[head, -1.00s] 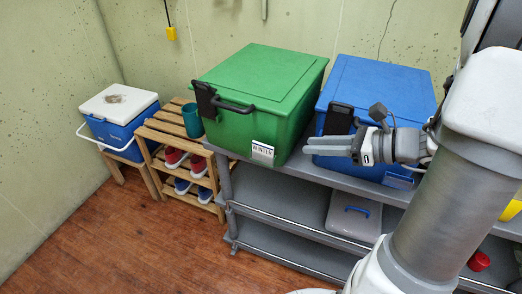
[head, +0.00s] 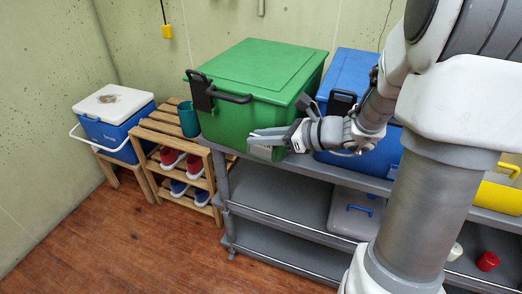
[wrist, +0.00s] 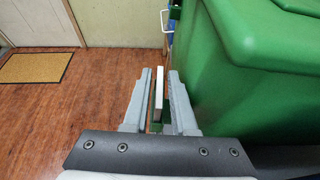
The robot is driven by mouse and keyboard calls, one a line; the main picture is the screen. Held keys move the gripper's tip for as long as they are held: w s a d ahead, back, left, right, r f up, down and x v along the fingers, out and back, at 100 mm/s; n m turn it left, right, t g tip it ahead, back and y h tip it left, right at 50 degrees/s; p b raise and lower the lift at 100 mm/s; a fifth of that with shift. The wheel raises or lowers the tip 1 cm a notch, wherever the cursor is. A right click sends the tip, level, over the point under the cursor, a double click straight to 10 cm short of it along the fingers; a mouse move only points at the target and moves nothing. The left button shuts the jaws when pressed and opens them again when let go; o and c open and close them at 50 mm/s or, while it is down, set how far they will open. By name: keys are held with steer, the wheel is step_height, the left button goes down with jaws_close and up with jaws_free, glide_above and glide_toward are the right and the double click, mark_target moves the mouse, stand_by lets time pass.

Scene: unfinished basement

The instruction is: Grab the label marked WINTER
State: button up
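The green bin (head: 262,75) stands on the grey shelf cart, and it also shows at the right in the wrist view (wrist: 245,75). The label (wrist: 158,96) is a thin white plate seen edge-on at the bin's front. In the earlier head view it reads WINTER; now my gripper (head: 258,138) covers most of it. In the wrist view my gripper (wrist: 159,78) is open, with one finger on each side of the label. Gaps show between the label and both fingers.
A blue bin (head: 345,72) stands right of the green one. The grey cart (head: 262,190) has lower shelves with a lidded grey box (head: 352,215). A wooden shoe rack (head: 147,133) and a cooler (head: 105,128) stand left. Open wooden floor lies in front.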

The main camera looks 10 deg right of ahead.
steer(key=shift+w+a+f, duration=0.1)
steer(key=shift+w+a, duration=0.15)
steer(key=shift+a, duration=0.05)
jaws_close()
stand_by(0.3)
